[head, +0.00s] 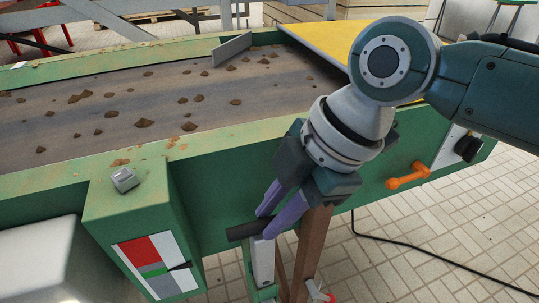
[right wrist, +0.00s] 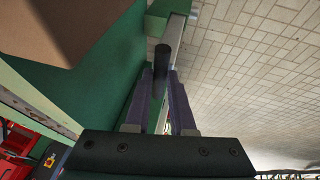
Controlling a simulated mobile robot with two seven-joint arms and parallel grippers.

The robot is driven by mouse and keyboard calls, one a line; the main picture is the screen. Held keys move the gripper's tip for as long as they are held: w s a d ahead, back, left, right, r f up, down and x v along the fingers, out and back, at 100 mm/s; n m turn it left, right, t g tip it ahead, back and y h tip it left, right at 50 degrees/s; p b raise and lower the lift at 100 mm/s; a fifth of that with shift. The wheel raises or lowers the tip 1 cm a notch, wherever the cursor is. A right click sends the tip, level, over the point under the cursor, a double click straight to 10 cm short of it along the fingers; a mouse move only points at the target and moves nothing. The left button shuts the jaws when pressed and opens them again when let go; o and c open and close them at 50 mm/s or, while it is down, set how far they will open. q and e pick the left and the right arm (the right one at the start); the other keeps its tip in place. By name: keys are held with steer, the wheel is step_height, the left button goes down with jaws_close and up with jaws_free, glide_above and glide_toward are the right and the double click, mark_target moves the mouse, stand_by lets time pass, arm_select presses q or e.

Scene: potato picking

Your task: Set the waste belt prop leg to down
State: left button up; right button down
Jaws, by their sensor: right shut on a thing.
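The waste belt (head: 110,100) runs across the head view in a green frame, with brown clods scattered on it. Below its near side, a grey and green prop leg (head: 263,262) hangs steeply down and carries a dark cross handle (head: 240,232). My right gripper (head: 266,224) reaches down from the upper right, its purple fingers shut on this handle. In the right wrist view the fingers (right wrist: 160,80) stand either side of the dark round handle (right wrist: 161,57). The leg's lower end is cut off by the head view's edge. My left gripper is not in view.
A green box (head: 185,225) with a red, white and green panel (head: 152,266) and black pointer stands left of the leg. An orange handle (head: 408,175) juts out at right. A brown post (head: 309,250) stands beside the leg. A black cable (head: 430,270) crosses the tiled floor.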

mark_target(274, 248)
step_height(274, 248, down, 8)
steer(key=b, duration=0.5)
steer(key=shift+r, duration=0.2)
steer(key=shift+f, duration=0.2)
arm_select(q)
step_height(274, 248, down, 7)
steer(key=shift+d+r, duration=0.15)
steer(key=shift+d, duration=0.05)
arm_select(e)
steer(key=shift+d, duration=0.15)
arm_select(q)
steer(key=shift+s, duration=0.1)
arm_select(e)
steer(key=c, duration=1.1)
jaws_free()
steer(key=o, duration=0.3)
steer(key=shift+w, duration=0.1)
steer(key=shift+o, duration=0.2)
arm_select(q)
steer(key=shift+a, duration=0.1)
